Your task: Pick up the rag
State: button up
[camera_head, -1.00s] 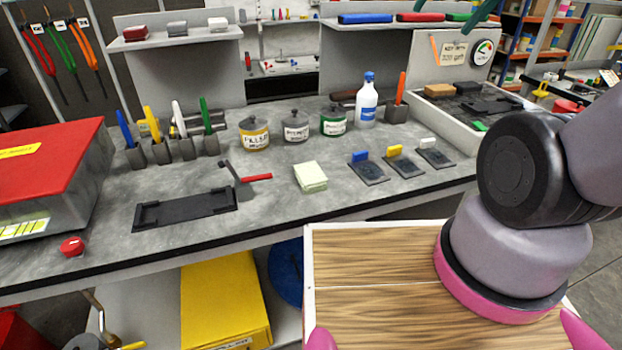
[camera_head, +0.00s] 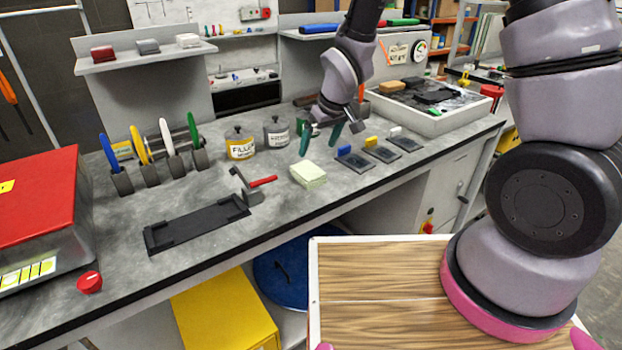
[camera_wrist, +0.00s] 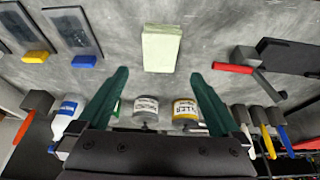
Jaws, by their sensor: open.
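The rag (camera_head: 308,175) is a pale green folded block lying on the grey bench top. It also shows in the wrist view (camera_wrist: 161,48), at the top middle, beyond the fingertips. My gripper (camera_head: 320,138) has two dark green fingers and hangs above the bench, just behind the rag in the head view. In the wrist view my gripper (camera_wrist: 157,75) is open, its fingers spread wider than the rag, with nothing between them. The rag appears apart from both fingers.
Labelled tins (camera_head: 240,143) stand behind the rag. Small black pads with coloured blocks (camera_head: 382,150) lie to its right. A red-handled tool (camera_head: 255,184) and a black tray (camera_head: 197,223) lie to its left. The bench in front of the rag is clear.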

send_over(309, 171)
jog(key=s+d, duration=0.1)
jog(key=s, duration=0.1)
jog(key=f, duration=0.5)
jog(key=shift+s+d+f, duration=0.1)
jog(key=shift+s, duration=0.1)
jog(key=shift+w+x, duration=0.2)
jog(key=shift+x, duration=1.25)
jog(key=shift+w+x, duration=0.15)
jog(key=shift+x, duration=1.35)
jog(key=shift+d, duration=0.1)
jog(key=shift+f, duration=0.15)
jog(key=shift+c, duration=0.3)
jog(key=c, duration=1.2)
notch_tip(309, 171, up, 11)
jog(key=shift+f, duration=0.2)
jog(key=shift+c, duration=0.2)
